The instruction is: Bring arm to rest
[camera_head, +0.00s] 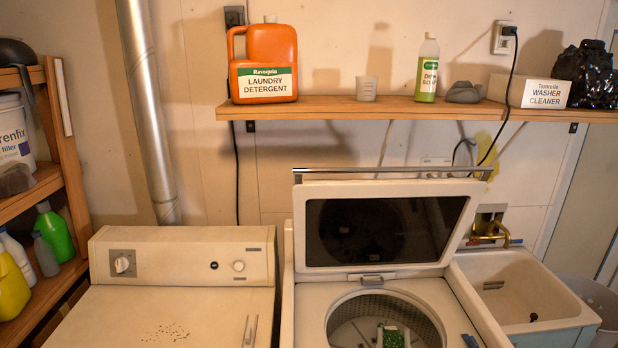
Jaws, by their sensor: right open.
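My right gripper (392,331) shows only in part at the bottom of the view, over the washer's drum opening. Its jaws are open. A small green-and-white item (391,339) shows at the same place, low in the drum opening. I cannot tell if the gripper touches it. The top-loading washer (455,304) has its lid (388,231) raised.
A blue piece (470,341) lies on the washer's right rim. A sink (520,275) stands right. A wall shelf (330,107) holds detergent (265,60) and bottles. Shelving (62,150) stands far left.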

